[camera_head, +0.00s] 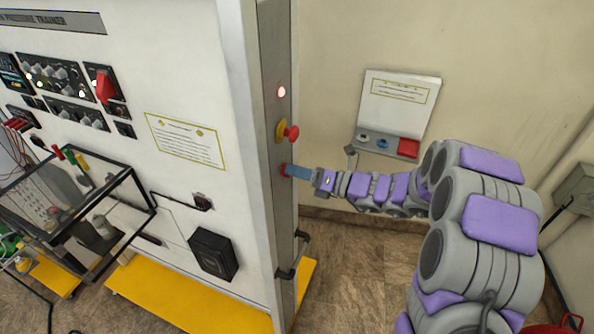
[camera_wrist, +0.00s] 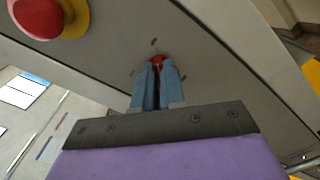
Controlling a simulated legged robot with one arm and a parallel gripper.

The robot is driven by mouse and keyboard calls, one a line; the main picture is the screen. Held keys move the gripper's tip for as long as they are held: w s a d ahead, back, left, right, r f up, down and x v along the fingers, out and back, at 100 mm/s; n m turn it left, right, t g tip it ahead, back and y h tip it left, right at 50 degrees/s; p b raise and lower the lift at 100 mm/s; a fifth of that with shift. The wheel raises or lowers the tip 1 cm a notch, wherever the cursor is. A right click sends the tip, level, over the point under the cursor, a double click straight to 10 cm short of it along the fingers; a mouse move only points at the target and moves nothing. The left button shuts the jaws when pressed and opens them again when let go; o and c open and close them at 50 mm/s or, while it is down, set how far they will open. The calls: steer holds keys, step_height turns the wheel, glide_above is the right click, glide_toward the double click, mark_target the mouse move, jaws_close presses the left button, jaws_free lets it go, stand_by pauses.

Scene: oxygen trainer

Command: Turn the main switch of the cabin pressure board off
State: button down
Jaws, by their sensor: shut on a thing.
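The cabin pressure board (camera_head: 190,60) is a large white cabinet on the left in the head view. Its narrow grey side panel (camera_head: 272,60) carries a lit lamp (camera_head: 281,92), a red mushroom button on a yellow base (camera_head: 288,132), and a small red main switch (camera_head: 284,169) below. My gripper (camera_head: 297,171) is at this switch, with blue fingers shut on it. In the wrist view the fingers (camera_wrist: 158,82) close around the red switch (camera_wrist: 157,60), mostly hidden between them. The switch's turn angle cannot be told.
The red mushroom button also shows close by at the upper left of the wrist view (camera_wrist: 40,15). A black handle (camera_head: 290,262) sticks out lower on the side panel. A wall box with a red part (camera_head: 408,147) is behind my arm. Bare floor lies right of the cabinet.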

steer(key=shift+f, duration=0.1)
stand_by(0.3)
steer(key=n+b, duration=0.5)
steer(key=n, duration=0.1)
steer(key=n+b, duration=0.5)
steer(key=n, duration=0.1)
steer(key=n+b, duration=0.5)
steer(key=shift+s+a+f+n, duration=0.1)
steer(key=shift+s+n, duration=0.2)
steer(key=shift+n, duration=0.1)
stand_by(0.4)
steer(key=c, duration=1.2)
jaws_free()
steer(key=shift+d, duration=0.25)
